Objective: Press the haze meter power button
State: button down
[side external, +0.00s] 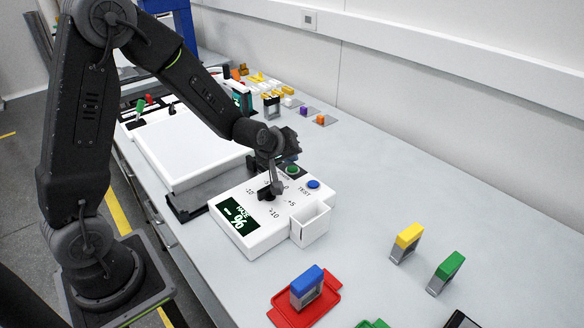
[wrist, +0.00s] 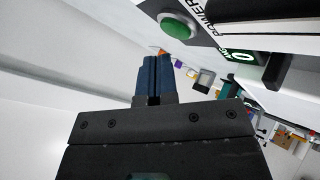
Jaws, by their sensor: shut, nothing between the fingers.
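The haze meter (side external: 258,238) is a white box on the bench, with a dark display showing a % sign, a dial with a dark knob, and a blue TEST button (side external: 313,184). Its green power button (side external: 292,169) sits on a dark patch at the far edge of the top. In the wrist view the green button (wrist: 178,25), beside the word POWER, is fully visible. My gripper (wrist: 153,62) is shut and empty, its two blue-grey fingers together. Its fingertips appear just below and left of the button in that picture, apart from it. In the side view my wrist is close beside the button.
A white light panel (side external: 190,150) lies behind the meter. A red tray (side external: 305,305) holds a blue-topped block (side external: 307,288) in front. Yellow (side external: 407,242) and green (side external: 446,271) topped blocks stand to the right. Several small parts lie at the back.

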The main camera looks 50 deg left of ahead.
aim_at(290, 169)
jog(key=shift+r, duration=2.55)
jog(key=shift+d+r, duration=0.1)
jog(key=s+d+r+m+g, duration=0.1)
jog(key=s+d+r+m, duration=0.1)
jog(key=s, duration=0.6)
jog(key=s+d+r+m+g+h, duration=0.1)
jog(key=s+d+r+m, duration=0.2)
jog(key=s, duration=0.6)
jog(key=s+d+r+m+g+h, duration=0.1)
jog(key=s+d+r+m, duration=0.2)
jog(key=s, duration=0.6)
notch_tip(290, 169, up, 2)
jog(key=m, duration=0.3)
jog(key=shift+s+r, duration=0.15)
jog(key=shift+r, duration=0.1)
